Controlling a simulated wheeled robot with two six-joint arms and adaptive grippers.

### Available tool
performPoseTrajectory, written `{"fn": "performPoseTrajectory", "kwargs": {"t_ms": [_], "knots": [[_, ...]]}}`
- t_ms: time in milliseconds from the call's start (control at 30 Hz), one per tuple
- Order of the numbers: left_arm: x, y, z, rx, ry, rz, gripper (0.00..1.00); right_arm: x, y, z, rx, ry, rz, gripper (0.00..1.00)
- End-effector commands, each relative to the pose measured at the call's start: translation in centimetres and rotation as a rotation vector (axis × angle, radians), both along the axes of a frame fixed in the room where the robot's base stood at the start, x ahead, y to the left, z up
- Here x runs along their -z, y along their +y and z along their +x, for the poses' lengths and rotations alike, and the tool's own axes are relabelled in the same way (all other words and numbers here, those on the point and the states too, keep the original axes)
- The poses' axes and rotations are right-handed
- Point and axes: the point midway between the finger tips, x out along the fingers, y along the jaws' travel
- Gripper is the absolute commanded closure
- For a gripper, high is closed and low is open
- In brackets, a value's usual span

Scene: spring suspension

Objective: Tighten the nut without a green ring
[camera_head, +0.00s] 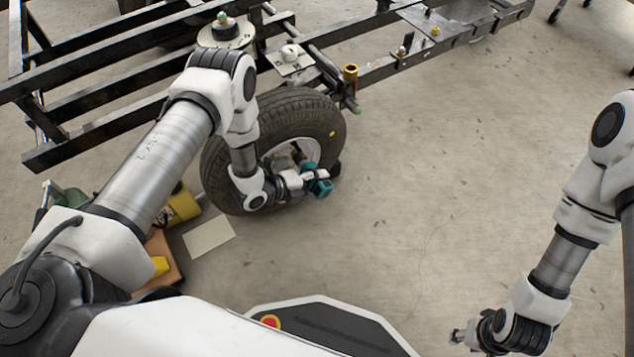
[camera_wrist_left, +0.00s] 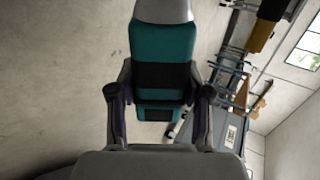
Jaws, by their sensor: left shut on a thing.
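My left gripper (camera_head: 312,180) is shut on a teal and black tool (camera_head: 322,187), in front of the wheel's hub. In the left wrist view the tool (camera_wrist_left: 163,50) sits between the two fingers (camera_wrist_left: 159,92), with a grey end at the top. Fittings with green show on top of the round mount (camera_head: 222,17) and at the end of a rod (camera_head: 357,110). A gold cylindrical fitting (camera_head: 351,73) and small gold fittings (camera_head: 402,51) on the frame show no green ring. Any nut at the hub is too small to tell. My right gripper (camera_head: 460,335) is low on the right, its fingers unclear.
The black tyre (camera_head: 325,115) stands beside the dark metal frame (camera_head: 100,95). A white sheet (camera_head: 209,236) lies on the floor, with a yellow item (camera_head: 183,204) and an orange-brown box (camera_head: 165,262) near it. The concrete floor right of the wheel is clear.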

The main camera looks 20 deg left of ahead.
Motion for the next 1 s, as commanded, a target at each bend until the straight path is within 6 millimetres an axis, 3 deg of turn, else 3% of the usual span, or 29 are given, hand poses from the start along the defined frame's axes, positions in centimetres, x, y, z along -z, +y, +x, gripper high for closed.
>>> {"fn": "performPoseTrajectory", "kwargs": {"t_ms": [1000], "knots": [[-0.1, -1.4, -1.0, 0.000, -0.002, 0.000, 1.00, -0.9, 0.0, 0.0, 0.000, 0.000, 0.000, 0.60]]}}
